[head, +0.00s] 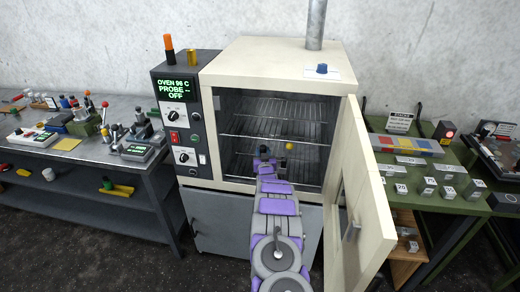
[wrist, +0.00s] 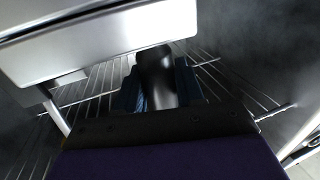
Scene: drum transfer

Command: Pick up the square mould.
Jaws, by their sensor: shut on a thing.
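My gripper (head: 264,152) reaches into the open oven, low in its chamber. In the wrist view its blue fingers (wrist: 158,90) are shut on a dark, shiny, rounded handle. A large pale grey metal body with a straight lower rim, which I take to be the square mould (wrist: 95,45), fills the upper left of that view and meets the far end of the handle. The join is partly hidden. In the head view I cannot make out the mould; my arm and gripper cover that spot.
The oven (head: 285,60) has wire racks (head: 285,108) inside. Its door (head: 365,190) stands open to the right. A yellow ball (head: 289,146) shows beside my gripper. A cluttered grey bench (head: 60,165) stands left, a green table (head: 445,205) with labelled blocks right.

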